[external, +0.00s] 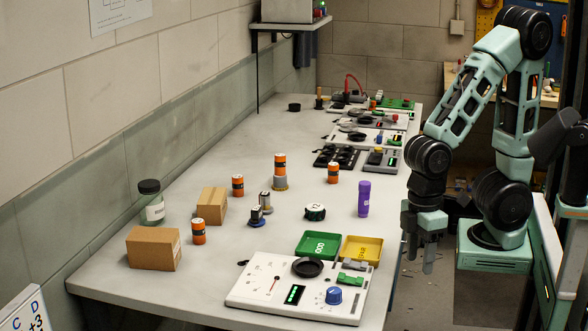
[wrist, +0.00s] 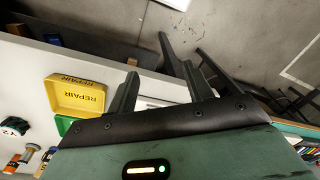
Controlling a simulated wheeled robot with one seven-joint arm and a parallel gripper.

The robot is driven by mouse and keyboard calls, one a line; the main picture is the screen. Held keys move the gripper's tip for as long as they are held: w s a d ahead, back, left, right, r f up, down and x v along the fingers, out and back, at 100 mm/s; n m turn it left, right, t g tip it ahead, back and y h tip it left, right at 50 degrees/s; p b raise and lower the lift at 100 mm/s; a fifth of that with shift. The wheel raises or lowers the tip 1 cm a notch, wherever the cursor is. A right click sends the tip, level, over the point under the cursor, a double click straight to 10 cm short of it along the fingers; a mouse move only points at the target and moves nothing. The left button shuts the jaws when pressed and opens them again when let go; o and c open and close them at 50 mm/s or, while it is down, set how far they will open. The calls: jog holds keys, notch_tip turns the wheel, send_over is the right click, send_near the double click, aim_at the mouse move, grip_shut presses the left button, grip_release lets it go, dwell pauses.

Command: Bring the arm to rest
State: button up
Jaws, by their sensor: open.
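My arm (external: 465,95) stands at the right of the bench in the external view, bent at the elbow with its forearm hanging down. My gripper (external: 420,255) points downward just off the bench's right edge. In the wrist view my gripper (wrist: 148,75) shows two dark fingers spread apart with nothing between them. The fingers are over the bench edge and the floor. No object touches the gripper.
The bench (external: 230,285) holds a white panel (external: 250,289), a green tray (external: 318,246), a yellow tray (external: 362,250), a purple bottle (external: 364,199), boxes (external: 153,249) and several orange cans (external: 199,231). The yellow tray shows left in the wrist view (wrist: 75,96). Floor (wrist: 240,35) lies beyond the edge.

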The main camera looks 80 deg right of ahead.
jog(key=shift+s+d+n, duration=0.15)
jog(key=shift+s+n, duration=0.25)
jog(key=shift+n, duration=0.2)
